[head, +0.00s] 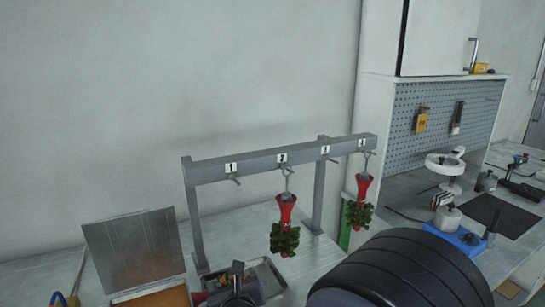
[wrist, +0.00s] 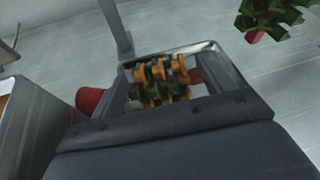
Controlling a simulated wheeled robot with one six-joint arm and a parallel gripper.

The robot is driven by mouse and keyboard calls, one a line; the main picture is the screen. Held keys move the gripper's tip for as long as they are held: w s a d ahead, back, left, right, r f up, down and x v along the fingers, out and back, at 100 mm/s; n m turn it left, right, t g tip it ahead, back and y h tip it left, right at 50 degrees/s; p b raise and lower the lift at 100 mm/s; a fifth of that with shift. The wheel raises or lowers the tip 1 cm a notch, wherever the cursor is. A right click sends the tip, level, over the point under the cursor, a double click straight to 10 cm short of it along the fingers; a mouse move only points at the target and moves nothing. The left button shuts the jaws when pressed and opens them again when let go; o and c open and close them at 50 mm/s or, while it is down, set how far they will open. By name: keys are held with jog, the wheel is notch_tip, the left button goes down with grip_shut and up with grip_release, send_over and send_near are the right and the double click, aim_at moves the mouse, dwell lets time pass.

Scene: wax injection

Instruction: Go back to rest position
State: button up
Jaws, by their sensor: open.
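What looks like the dark end of my gripper (head: 237,284) is low in the head view, in front of the rack and over the grey tray (head: 270,277). I see nothing held. The grey rack (head: 262,161) has hooks numbered 1 to 4. A red-topped green cluster (head: 285,236) hangs at 2 and another (head: 359,212) at 4. Hooks 1 and 3 are empty.
An open metal box (head: 134,245) with an orange inside stands left of the tray. My black arm part covers the lower right. A right-hand bench holds a blue-based device (head: 463,236), a white round stand (head: 445,166) and small tools. A pegboard (head: 440,125) stands behind.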

jog(key=p+x, duration=0.1)
jog(key=x, duration=0.3)
jog(key=shift+w+a, duration=0.1)
jog(key=shift+w, duration=0.05)
jog(key=shift+w+a+f+b, duration=0.1)
jog(key=shift+w+f+b, duration=0.15)
jog(key=shift+b, duration=0.35)
jog(key=shift+s+r, duration=0.15)
jog(key=shift+r, duration=0.15)
jog(key=shift+f, duration=0.15)
jog(key=shift+p, duration=0.4)
